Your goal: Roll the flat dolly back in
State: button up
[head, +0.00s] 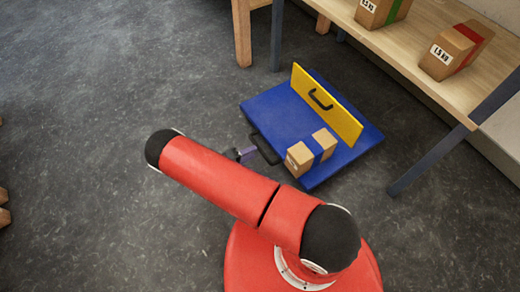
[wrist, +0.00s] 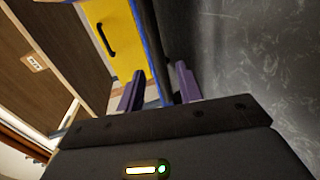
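The flat dolly (head: 270,110) has a blue deck, an upright yellow panel (head: 325,108) with a black handle, and a black bar (head: 264,149) at its near left edge. The yellow panel also shows in the wrist view (wrist: 118,38). My gripper (head: 247,153) is low beside the black bar. In the wrist view its purple fingers (wrist: 158,88) stand apart, with the deck's blue edge and a dark part beyond them. I see no clear grip; whether the fingers touch the bar is unclear.
A wooden bench (head: 405,50) with dark legs (head: 430,160) stands along the right, bearing boxes with green tape (head: 382,10) and red tape (head: 456,50). The dolly lies in front of it, partly between its legs. The grey floor (head: 110,80) to the left is mostly clear.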

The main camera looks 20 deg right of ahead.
aim_at(260, 148)
jog(key=x, duration=0.5)
jog(key=shift+d, duration=0.15)
grip_shut()
